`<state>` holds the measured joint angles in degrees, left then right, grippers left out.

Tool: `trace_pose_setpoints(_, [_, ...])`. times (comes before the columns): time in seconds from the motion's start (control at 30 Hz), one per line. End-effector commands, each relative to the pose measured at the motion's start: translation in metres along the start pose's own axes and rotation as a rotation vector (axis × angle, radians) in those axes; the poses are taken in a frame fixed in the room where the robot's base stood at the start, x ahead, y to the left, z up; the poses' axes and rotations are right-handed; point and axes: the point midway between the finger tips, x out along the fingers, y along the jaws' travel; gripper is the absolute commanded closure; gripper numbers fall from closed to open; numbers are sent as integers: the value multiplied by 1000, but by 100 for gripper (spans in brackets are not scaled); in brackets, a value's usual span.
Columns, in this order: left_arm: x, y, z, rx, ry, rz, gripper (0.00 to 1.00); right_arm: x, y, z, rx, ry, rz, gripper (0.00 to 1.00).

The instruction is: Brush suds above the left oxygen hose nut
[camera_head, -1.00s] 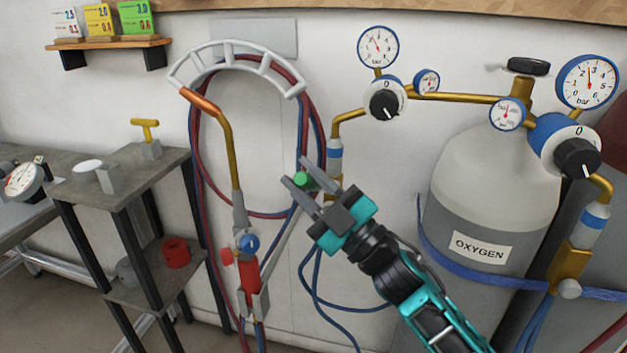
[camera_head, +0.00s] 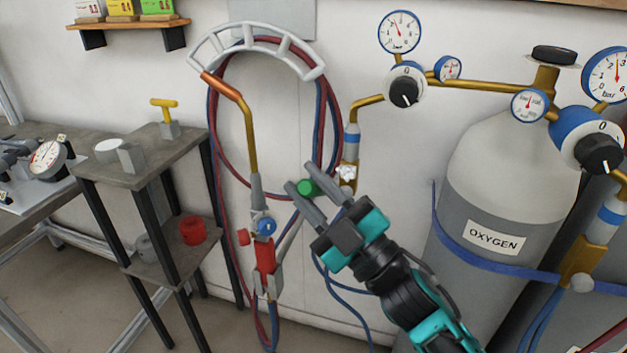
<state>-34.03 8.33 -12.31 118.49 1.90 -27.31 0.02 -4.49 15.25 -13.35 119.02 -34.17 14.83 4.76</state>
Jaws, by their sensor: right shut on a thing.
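My right gripper (camera_head: 315,178) is shut on a green cylindrical thing (camera_head: 308,187), seen nearly end-on; whether it is the brush handle I cannot tell, and no bristles show clearly. The left hose fitting (camera_head: 352,141) hangs below the left regulator, with a blue band and a brass part under it. A white, foamy lump (camera_head: 346,172) sits on the brass part, just right of the fingertips. The nut there is partly hidden by the lump and the gripper. My left gripper is not in view.
A torch (camera_head: 249,130) and looped red and blue hoses hang on the wall to the left. A grey stand (camera_head: 140,160) holds a yellow-handled piece and a red part. The oxygen cylinder (camera_head: 493,205) stands to the right, with a blue strap.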

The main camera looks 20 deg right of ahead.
Motion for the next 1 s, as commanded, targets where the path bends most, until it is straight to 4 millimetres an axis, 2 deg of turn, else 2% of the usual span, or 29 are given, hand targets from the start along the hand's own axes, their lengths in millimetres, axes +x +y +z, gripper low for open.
trace_pose_setpoints(0.27, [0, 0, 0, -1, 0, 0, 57, -1, -2, -3, 2, 1, 0, 100])
trace_pose_setpoints(0.6, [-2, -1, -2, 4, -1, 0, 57, -10, -13, -25, 2, 0, 1, 100])
trace_pose_setpoints(1.0, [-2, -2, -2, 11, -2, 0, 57, -10, -13, -25, 0, 1, 0, 100])
